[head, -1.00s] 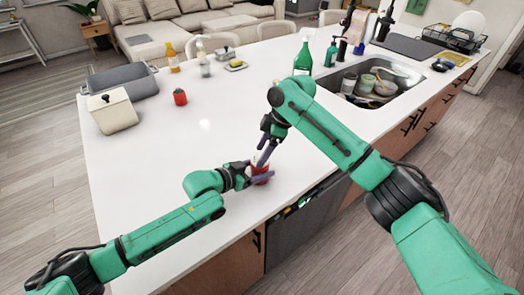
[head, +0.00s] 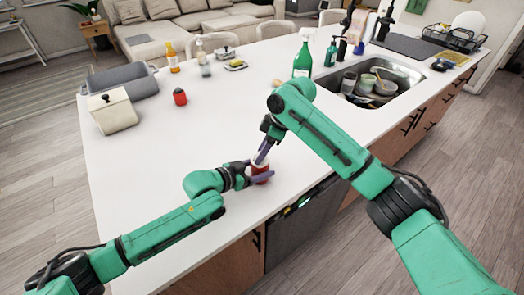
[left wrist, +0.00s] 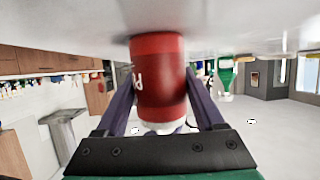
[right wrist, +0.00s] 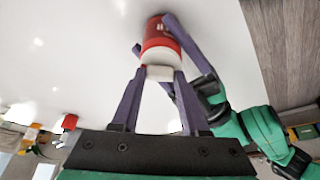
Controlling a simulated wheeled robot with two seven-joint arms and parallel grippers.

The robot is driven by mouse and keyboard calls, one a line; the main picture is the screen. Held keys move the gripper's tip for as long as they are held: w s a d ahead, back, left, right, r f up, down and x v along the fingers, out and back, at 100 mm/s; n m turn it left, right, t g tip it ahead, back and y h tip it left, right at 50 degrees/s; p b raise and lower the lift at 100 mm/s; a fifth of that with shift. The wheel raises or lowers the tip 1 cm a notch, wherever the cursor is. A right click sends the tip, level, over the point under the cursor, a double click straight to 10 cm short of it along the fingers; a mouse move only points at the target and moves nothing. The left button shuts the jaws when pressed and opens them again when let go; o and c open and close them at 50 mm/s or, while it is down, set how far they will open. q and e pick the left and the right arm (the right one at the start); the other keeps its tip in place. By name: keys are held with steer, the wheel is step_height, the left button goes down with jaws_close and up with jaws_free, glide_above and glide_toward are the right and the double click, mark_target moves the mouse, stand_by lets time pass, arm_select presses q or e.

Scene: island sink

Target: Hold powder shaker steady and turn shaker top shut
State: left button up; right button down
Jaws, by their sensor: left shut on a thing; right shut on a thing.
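The powder shaker (head: 261,174) is a red container with a white top, standing upright near the counter's front edge. My left gripper (head: 258,178) comes in low from the left and is shut on the red body; the left wrist view shows a finger on each side of the red body (left wrist: 159,80). My right gripper (head: 262,159) reaches down from above, and its fingers are shut on the white top (right wrist: 160,73) in the right wrist view. The fingers partly hide the shaker in the head view.
A sink (head: 370,85) with dishes and a green bottle (head: 302,58) lie beyond my right arm. A white lidded box (head: 113,110), a grey tub (head: 122,80) and a small red container (head: 180,97) stand at the left. The counter between is clear.

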steer(key=m+t, duration=0.1)
steer(key=m, duration=0.3)
steer(key=shift+s+a+h, duration=0.1)
steer(key=shift+s+h, duration=0.05)
steer(key=shift+h, duration=0.15)
steer(key=shift+m+t+h, duration=0.5)
steer(key=shift+m+t, duration=0.3)
steer(key=shift+m, duration=1.2)
steer(key=shift+c, duration=2)
jaws_free()
steer(key=shift+r, duration=0.15)
steer(key=v, duration=1.2)
